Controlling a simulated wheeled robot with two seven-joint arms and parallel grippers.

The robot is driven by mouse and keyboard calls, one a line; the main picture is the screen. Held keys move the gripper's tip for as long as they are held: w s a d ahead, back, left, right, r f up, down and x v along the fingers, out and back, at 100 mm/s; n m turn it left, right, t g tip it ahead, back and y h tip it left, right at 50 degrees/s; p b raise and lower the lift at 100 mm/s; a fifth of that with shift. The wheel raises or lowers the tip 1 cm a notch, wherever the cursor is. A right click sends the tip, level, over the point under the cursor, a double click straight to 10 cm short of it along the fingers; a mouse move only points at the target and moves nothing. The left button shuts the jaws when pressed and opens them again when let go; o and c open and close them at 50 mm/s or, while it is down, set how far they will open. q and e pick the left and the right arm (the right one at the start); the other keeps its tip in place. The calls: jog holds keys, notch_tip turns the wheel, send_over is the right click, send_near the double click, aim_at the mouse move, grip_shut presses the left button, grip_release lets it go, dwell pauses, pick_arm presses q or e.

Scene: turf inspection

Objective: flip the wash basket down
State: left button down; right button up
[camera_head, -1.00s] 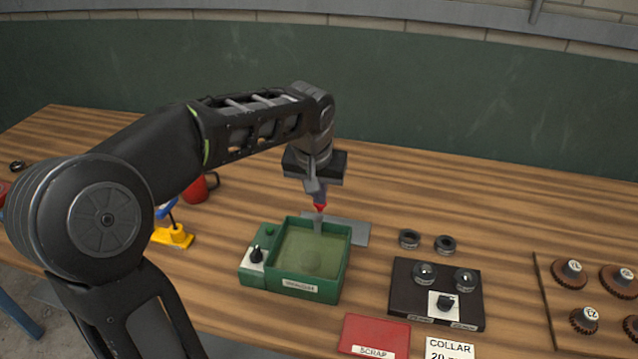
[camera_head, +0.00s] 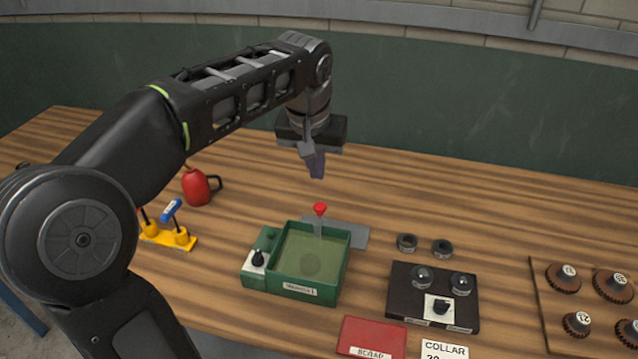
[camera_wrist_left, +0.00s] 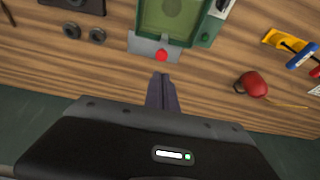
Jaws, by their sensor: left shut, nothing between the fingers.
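The green wash box (camera_head: 333,285) stands on the wooden bench, filled with murky greenish liquid. A round darker shape shows under the liquid; I cannot tell if it is the basket (camera_head: 311,264). A grey lever with a red knob (camera_head: 320,208) rises at the box's back edge; the knob also shows in the left wrist view (camera_wrist_left: 162,56). My left gripper (camera_head: 317,176) is above and behind the knob, apart from it, shut and empty. Its closed fingers also show in the left wrist view (camera_wrist_left: 161,90). My right gripper is not in view.
A black dial (camera_head: 258,258) sits on the box's left side. A red can (camera_head: 196,187) and a yellow stand (camera_head: 170,238) are to the left. Two dark rings (camera_head: 407,243), a black fixture (camera_head: 400,299), a red scrap plate (camera_head: 372,338) and a gear board (camera_head: 548,300) are to the right.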

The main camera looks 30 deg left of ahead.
pick_arm(q)
jog(key=shift+v, duration=1.9)
